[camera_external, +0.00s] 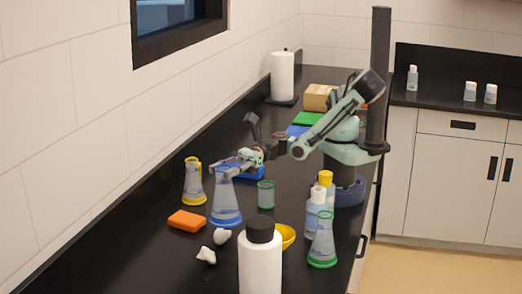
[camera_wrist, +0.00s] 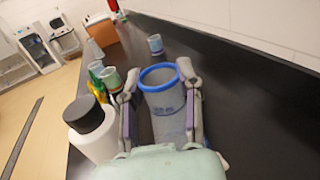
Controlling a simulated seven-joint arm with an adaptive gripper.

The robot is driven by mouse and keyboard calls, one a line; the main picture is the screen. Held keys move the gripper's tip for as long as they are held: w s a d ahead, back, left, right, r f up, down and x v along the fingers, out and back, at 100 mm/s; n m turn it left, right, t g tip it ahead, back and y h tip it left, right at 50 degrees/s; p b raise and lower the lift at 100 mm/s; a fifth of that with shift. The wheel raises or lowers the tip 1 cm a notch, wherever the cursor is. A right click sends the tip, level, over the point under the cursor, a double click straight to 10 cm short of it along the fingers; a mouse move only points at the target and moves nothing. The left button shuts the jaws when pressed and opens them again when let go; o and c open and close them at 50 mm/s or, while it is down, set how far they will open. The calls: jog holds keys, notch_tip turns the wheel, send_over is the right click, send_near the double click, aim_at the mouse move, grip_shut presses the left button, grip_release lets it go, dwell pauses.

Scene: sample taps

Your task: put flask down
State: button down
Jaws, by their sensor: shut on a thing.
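A clear flask with a blue base ring (camera_external: 225,203) stands upright at the left middle of the counter, liquid in its lower part. My gripper (camera_external: 232,166) is shut on its neck from the side. I cannot tell whether its base touches the counter (camera_external: 150,250) or hangs just above it. In the wrist view, the flask's blue rim (camera_wrist: 160,77) shows between the two fingers of my gripper (camera_wrist: 160,84), one on each side. The flask's lower part is largely hidden there by its neck and the gripper.
A yellow-ringed flask (camera_external: 193,184) stands just left, behind an orange block (camera_external: 187,221). White pieces (camera_external: 221,236), a white bottle with black cap (camera_external: 260,262) and a yellow bowl (camera_external: 286,237) lie nearer. A green-rimmed beaker (camera_external: 266,195) and a green-ringed flask (camera_external: 322,245) stand right.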

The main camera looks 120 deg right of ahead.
jog(key=w+a+f, duration=0.5)
jog(key=w+f, duration=0.7)
jog(key=shift+f, duration=0.35)
jog(key=c, duration=0.8)
grip_release()
jog(key=shift+o, duration=0.4)
jog(key=v, duration=0.7)
jog(key=shift+s, duration=0.25)
